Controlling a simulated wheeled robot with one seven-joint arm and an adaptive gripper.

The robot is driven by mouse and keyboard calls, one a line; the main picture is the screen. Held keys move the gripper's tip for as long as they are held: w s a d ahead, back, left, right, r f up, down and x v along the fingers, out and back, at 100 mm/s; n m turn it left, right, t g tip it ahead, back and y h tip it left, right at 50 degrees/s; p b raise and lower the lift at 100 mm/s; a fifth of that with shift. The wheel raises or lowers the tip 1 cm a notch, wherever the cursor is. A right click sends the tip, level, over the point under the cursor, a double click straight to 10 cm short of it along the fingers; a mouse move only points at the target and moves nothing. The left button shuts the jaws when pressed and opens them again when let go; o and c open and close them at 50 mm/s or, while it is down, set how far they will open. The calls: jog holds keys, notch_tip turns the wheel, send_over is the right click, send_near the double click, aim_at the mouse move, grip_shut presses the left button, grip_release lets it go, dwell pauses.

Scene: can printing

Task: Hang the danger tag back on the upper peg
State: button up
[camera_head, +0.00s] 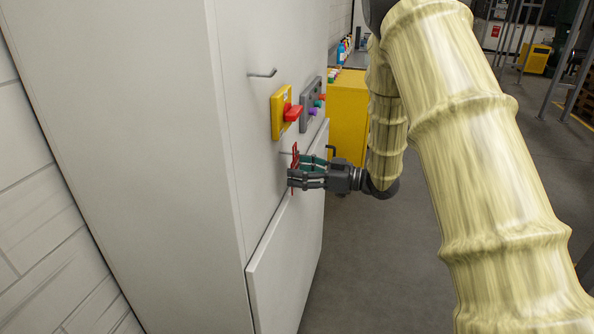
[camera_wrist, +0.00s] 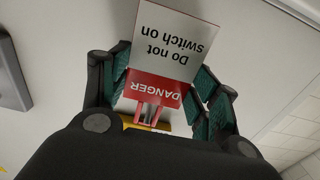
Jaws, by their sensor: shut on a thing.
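The danger tag (camera_wrist: 167,58) is white and red and reads upside down in the wrist view. It lies between the fingers of my gripper (camera_wrist: 163,85), which is shut on it. In the head view the tag (camera_head: 294,157) is a thin red edge at my gripper (camera_head: 293,174), close to the white cabinet front. The upper peg (camera_head: 263,73) is a thin metal hook on the cabinet, above and left of the gripper. A small thin line beside the tag may be a lower peg; I cannot tell whether the tag touches it.
A yellow switch plate (camera_head: 277,114) with a red handle (camera_head: 292,112) sits between the upper peg and my gripper. A grey button panel (camera_head: 311,105) is beside it. A yellow cabinet (camera_head: 348,117) stands behind. The grey floor (camera_head: 385,260) right of the white cabinet (camera_head: 235,120) is clear.

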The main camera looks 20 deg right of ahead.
jog(key=shift+v, duration=1.45)
jog(key=shift+c, duration=0.5)
